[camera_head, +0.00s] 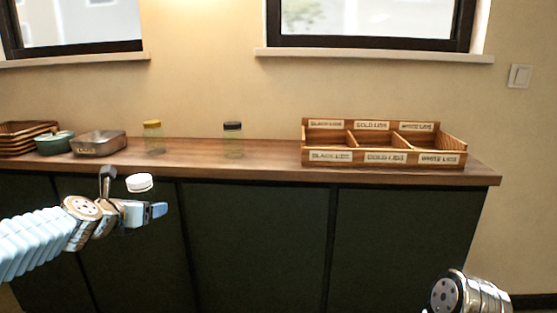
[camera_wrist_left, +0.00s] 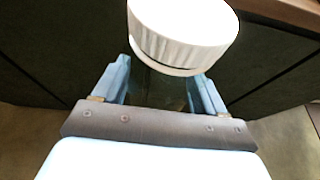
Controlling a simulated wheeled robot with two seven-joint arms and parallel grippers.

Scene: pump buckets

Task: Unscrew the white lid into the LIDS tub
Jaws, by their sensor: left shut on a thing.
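The white lid (camera_head: 139,182) sits on a clear jar that my left gripper (camera_head: 146,211) is shut on, in front of the counter and below its top. In the left wrist view the ribbed white lid (camera_wrist_left: 180,38) is large, just above the two blue fingers (camera_wrist_left: 160,90). The jar's glass is mostly hidden between them. A grey metal tub (camera_head: 99,143) stands on the counter at the left. The small writing on its front looks like LIDS but is hard to read. Only part of my right arm shows, at the lower right. Its gripper is out of view.
A jar with a gold lid (camera_head: 152,137) and a jar with a black lid (camera_head: 233,139) stand on the counter (camera_head: 270,152). A wooden box (camera_head: 384,158) with BLACK, GOLD and WHITE LIDS compartments is at right. A green pot (camera_head: 54,144) and wooden trays (camera_head: 22,137) are far left.

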